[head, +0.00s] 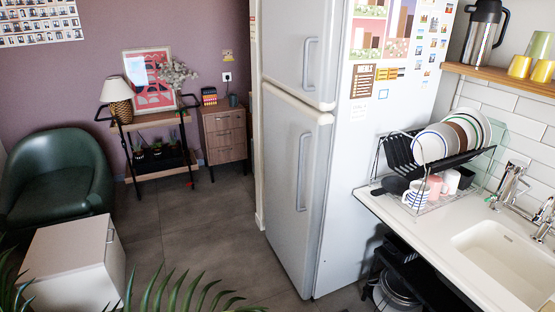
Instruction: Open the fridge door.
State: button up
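The fridge (287,150) is a tall white unit in the middle of the head view. It has an upper door (297,40) and a larger lower door (290,190), both shut. The upper door has a vertical grey handle (310,64) near its right edge. The lower door has a longer vertical handle (302,172), also near its right edge. The fridge's right side (352,135) carries magnets and pictures. My gripper does not show in this view.
A worktop with a sink (510,255) and a dish rack (440,165) adjoins the fridge on the right. A white cabinet (75,265) and a green armchair (60,175) stand at left. The grey floor (205,230) before the fridge is clear.

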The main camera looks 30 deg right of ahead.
aim_at(298, 136)
jog(key=u, duration=0.5)
jog(key=i, duration=0.9)
jog(key=u, duration=0.35)
